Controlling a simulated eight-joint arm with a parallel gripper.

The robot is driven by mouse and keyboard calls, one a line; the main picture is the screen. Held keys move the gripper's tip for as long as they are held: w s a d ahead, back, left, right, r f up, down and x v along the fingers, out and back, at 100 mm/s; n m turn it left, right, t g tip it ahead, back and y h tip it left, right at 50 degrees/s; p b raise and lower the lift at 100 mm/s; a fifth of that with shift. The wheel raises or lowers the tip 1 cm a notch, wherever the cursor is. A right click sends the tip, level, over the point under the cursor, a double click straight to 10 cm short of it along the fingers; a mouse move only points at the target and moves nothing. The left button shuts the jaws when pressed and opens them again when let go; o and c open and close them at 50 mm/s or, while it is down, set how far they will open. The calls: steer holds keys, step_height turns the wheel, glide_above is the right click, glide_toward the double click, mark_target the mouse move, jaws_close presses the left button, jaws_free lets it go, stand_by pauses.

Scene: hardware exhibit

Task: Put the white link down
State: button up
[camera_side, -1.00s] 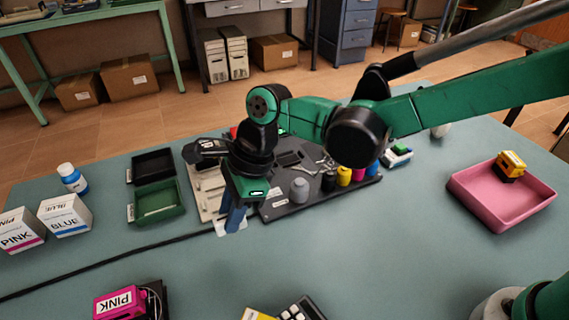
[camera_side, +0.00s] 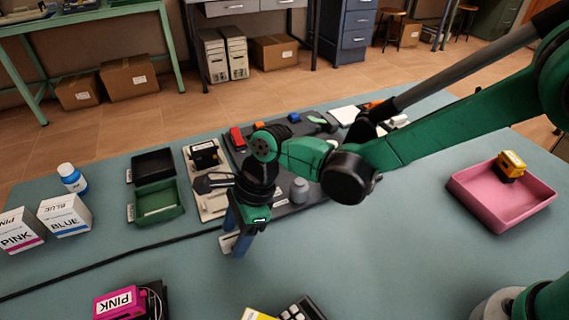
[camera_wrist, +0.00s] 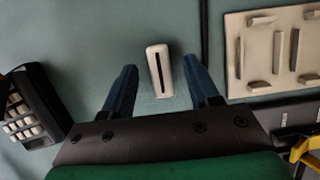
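The white link (camera_wrist: 159,70), a small rounded bar with a dark slot down its middle, appears to lie on the blue-green table between my fingertips in the wrist view. My gripper (camera_wrist: 160,64) is open, with its blue fingers on either side of the link and a gap showing on both sides. In the side view my gripper (camera_side: 240,244) points down low over the table, and the link (camera_side: 228,243) shows pale beside the fingers, partly hidden by them.
A pale slotted board (camera_wrist: 270,60) and a black cable (camera_wrist: 205,30) are close by. A calculator-like keypad (camera_wrist: 28,110) lies to the left in the wrist view. Green (camera_side: 157,201) and black trays, a pink tray (camera_side: 490,215) and boxes stand farther off.

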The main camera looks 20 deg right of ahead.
steer(key=shift+r, duration=0.1)
steer(key=v, duration=1.2)
steer(key=s+d+n+t+h, duration=0.2)
steer(key=s+d+n+t, duration=0.1)
steer(key=d+n, duration=0.6)
steer(key=s+d+r+n+t+h, duration=0.1)
steer(key=d+n+t, duration=0.3)
steer(key=d+n, duration=0.5)
steer(key=s+d+h, duration=0.1)
steer(key=d, duration=0.4)
steer(key=shift+s+r+h, duration=0.2)
steer(key=shift+s+h, duration=0.1)
steer(key=shift+s, duration=0.1)
